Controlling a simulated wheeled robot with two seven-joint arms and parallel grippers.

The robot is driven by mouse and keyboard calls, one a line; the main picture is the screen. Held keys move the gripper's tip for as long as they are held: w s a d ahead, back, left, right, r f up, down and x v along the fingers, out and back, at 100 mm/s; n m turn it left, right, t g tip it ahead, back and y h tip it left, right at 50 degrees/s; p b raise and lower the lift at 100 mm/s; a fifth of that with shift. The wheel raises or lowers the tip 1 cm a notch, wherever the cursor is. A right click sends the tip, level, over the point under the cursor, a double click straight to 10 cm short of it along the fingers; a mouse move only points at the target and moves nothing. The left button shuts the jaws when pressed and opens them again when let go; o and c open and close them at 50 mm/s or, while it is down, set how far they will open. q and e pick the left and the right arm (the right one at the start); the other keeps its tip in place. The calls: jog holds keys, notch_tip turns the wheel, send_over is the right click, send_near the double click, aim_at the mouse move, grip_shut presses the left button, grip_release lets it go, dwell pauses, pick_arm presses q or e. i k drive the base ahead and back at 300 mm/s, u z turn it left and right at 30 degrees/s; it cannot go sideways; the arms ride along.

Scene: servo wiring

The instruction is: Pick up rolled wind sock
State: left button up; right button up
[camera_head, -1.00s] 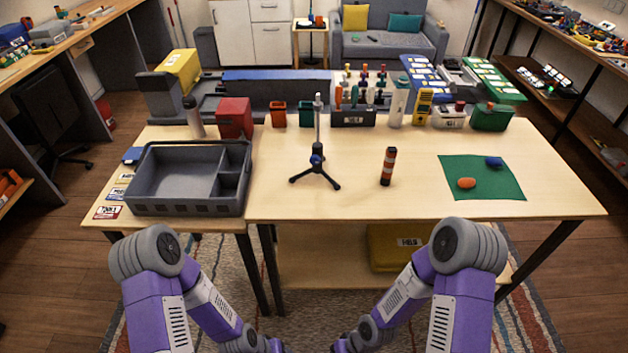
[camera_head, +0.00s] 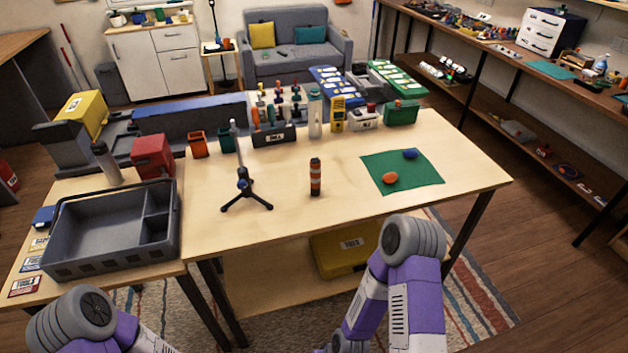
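The rolled wind sock appears to be the small orange cylinder with dark and pale bands (camera_head: 315,177), standing upright on the light wooden table (camera_head: 285,205). It stands apart from other things, between a dark tripod stand (camera_head: 245,190) on its left and a green mat (camera_head: 378,165) on its right. My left arm shows only at the bottom left, and my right arm at the bottom, right of centre. Neither gripper is in view; both arms run out past the bottom edge, below the table front.
A grey divided tray (camera_head: 100,262) fills the table's left side. A red box (camera_head: 153,157), a tool rack (camera_head: 273,137) and other boxes line the back. An orange lump (camera_head: 389,178) and a blue lump (camera_head: 411,153) lie on the mat. The table front near the cylinder is clear.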

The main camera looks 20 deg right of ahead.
aim_at(315, 164)
jog(key=k, duration=1.25)
jog(key=z, duration=0.65)
jog(key=i, duration=0.9)
jog(key=u, duration=0.4)
jog(key=i, duration=0.8)
jog(key=u, duration=0.7)
